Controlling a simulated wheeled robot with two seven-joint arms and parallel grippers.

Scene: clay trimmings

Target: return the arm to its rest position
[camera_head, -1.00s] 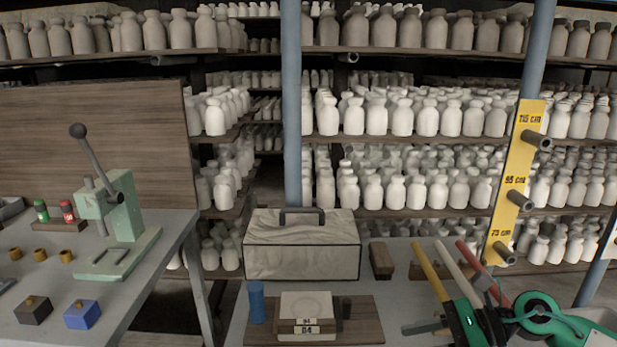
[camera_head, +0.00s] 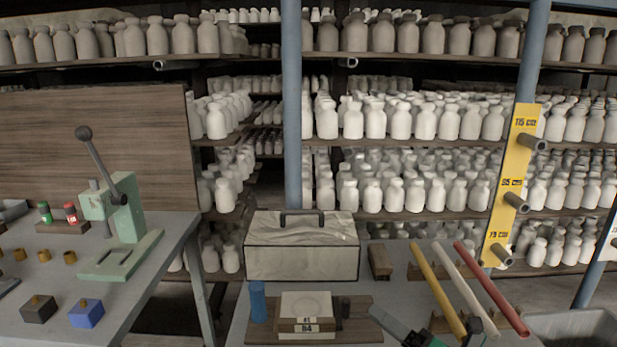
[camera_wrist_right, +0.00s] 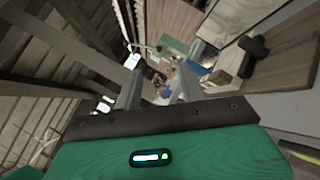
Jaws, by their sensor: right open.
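My right gripper (camera_head: 392,326) is at the bottom edge of the head view, low at the front of the middle table, and only part of it shows. It overlaps the right end of the wooden board in the picture. In the right wrist view its two grey fingers (camera_wrist_right: 155,85) stand apart with nothing held between them. My left gripper is not in the head view.
Yellow (camera_head: 436,288), white (camera_head: 466,284) and red (camera_head: 492,289) rods rest on wooden supports beside my right gripper. A scale block (camera_head: 305,312), a blue cylinder (camera_head: 257,301) and a lidded box (camera_head: 301,252) stand left. A grey bin (camera_head: 575,325) is at right.

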